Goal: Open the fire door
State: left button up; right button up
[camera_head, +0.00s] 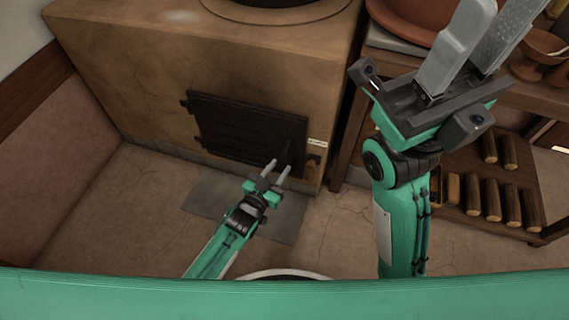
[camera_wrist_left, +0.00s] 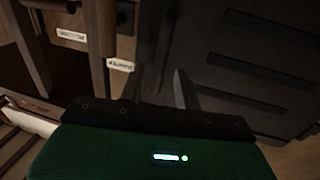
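The fire door (camera_head: 232,122) is a dark metal panel in the front of the tan stove. It looks shut. In the left wrist view the door's ribbed face (camera_wrist_left: 255,65) fills the right side. A dark upright handle (camera_head: 287,150) is near its right edge; the wrist view shows a dark bar (camera_wrist_left: 155,45) there. My left gripper (camera_head: 278,167) is in front of the handle with its fingers apart. In the wrist view the bar lines up between the fingers; whether they touch it I cannot tell. My right gripper (camera_head: 502,12) is raised at the right, fingers apart and empty.
The stove (camera_head: 130,75) has a small label (camera_head: 318,142) right of the door. A grey plate (camera_head: 205,195) lies on the floor before it. A wooden shelf (camera_head: 525,185) with several logs stands at the right. A wall (camera_head: 45,165) borders the left.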

aim_at(284, 162)
pick_arm(q)
jog(key=shift+b+x, duration=0.65)
jog(key=shift+x, duration=1.55)
jog(key=shift+c, duration=0.2)
grip_shut()
